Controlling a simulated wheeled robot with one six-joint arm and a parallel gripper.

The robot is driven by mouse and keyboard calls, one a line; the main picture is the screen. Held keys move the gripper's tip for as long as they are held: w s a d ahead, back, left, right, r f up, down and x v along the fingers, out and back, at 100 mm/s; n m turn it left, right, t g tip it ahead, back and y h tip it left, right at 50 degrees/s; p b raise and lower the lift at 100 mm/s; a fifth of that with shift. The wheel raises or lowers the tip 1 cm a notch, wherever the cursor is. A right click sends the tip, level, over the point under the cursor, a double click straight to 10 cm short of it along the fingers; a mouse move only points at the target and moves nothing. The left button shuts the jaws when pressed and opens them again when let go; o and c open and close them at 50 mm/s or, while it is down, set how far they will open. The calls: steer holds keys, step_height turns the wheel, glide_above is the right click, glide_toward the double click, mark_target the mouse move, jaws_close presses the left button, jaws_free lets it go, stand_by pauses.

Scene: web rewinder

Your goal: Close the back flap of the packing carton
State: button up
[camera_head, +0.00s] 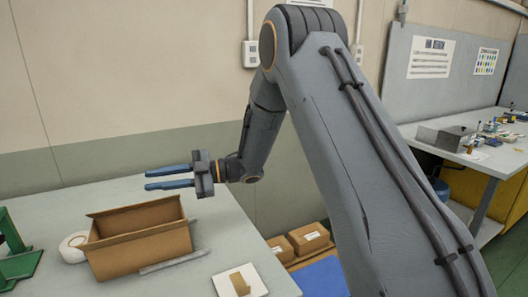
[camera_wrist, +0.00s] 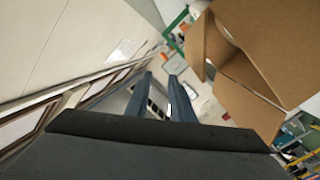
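The packing carton (camera_head: 140,252) is a brown cardboard box with its top open, standing on the grey table. A panel rises along its far side, which I take for the back flap (camera_head: 137,217); it stands roughly upright, not folded over the opening. My gripper (camera_head: 168,178) is above and behind the carton's far edge, its two blue-grey fingers pointing left, apart and empty. In the wrist view the fingers (camera_wrist: 162,90) also show a gap between them, and the carton (camera_wrist: 285,45) is at the upper right, clear of them.
A white tape roll (camera_head: 73,247) and a green device (camera_head: 15,255) are left of the carton. A grey bar (camera_head: 174,262) lies along its front right, and a pale pad (camera_head: 227,281) lies nearer. Closed cartons (camera_head: 308,238) stand low beyond the table. The wall is behind my gripper.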

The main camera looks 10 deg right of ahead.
steer(key=w+d+r+m+t+h+p, duration=0.3)
steer(key=w+d+m+t+h, duration=0.1)
steer(key=d+m+t, duration=0.2)
steer(key=w+d+r+m+t+h+p, duration=0.3)
steer(key=d+m+t+h, duration=0.1)
steer(key=d+m+t, duration=0.15)
steer(key=s+d+m+g+h+p, duration=0.1)
steer(key=s+d+m+h+p, duration=0.1)
steer(key=s+d+m+h, duration=0.2)
steer(key=s+d+m+g+h+p, duration=0.1)
steer(key=s+d+m+h+p, duration=0.2)
steer(key=s+d, duration=0.5)
steer(key=shift+s+d+f+m+g+h+p, duration=0.15)
steer(key=shift+d+f+m+g+h+p, duration=0.5)
steer(key=shift+d, duration=1.65)
steer(key=shift+r+t+h+b, duration=0.25)
steer(key=shift+t+b, duration=0.05)
steer(key=shift+b, duration=0.05)
